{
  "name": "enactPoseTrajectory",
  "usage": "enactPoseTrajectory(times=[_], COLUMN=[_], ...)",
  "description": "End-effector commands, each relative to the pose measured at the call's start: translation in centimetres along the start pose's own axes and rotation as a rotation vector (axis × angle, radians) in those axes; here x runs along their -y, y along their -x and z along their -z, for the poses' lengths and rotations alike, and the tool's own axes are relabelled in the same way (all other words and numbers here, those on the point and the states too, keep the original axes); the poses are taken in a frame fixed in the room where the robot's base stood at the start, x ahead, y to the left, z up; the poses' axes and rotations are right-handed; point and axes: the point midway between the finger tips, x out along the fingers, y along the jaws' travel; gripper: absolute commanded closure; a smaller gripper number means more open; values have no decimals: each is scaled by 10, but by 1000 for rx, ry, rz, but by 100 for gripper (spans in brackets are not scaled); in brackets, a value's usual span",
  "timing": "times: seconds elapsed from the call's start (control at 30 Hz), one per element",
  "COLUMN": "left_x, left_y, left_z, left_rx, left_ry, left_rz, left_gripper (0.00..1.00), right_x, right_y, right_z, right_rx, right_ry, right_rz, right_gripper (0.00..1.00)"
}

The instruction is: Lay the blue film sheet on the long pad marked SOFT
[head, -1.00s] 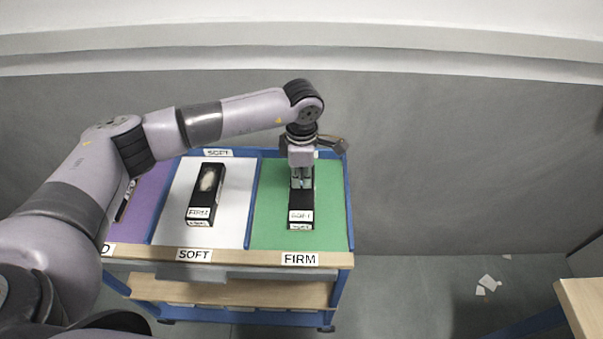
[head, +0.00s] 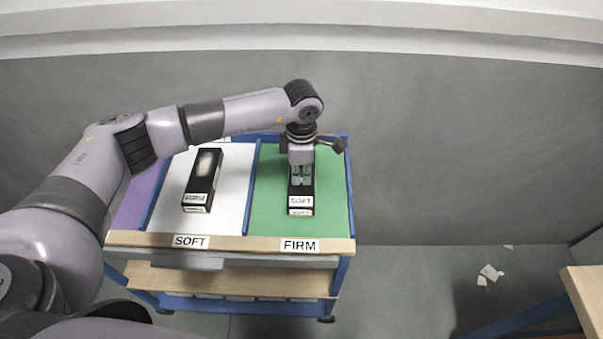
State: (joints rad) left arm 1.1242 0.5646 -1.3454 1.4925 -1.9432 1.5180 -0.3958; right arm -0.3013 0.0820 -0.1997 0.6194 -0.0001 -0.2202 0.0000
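A black long block (head: 300,200) with a white label reading SOFT lies on the green bay of a trolley. No blue film sheet can be made out. My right gripper is not in view.
The trolley's front rail (head: 240,242) reads SOFT under the white bay and FIRM under the green bay. A purple bay at left is partly hidden by my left arm. White scraps (head: 490,272) lie on the floor near a wooden-topped table (head: 588,290) at right.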

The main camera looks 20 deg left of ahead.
Motion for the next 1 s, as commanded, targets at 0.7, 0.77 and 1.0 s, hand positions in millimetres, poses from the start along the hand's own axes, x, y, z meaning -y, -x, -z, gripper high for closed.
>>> enactPoseTrajectory(times=[0.7,0.77,1.0], left_x=[0,0,0], left_y=[-1,-1,-2], left_z=[-1,0,0], left_rx=[0,0,0], left_ry=[0,0,0], left_rz=[0,0,0], left_gripper=[100,100,100], right_x=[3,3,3], right_y=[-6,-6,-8], right_z=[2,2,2], right_rx=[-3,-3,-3], right_ry=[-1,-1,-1], right_rz=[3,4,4], right_gripper=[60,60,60])
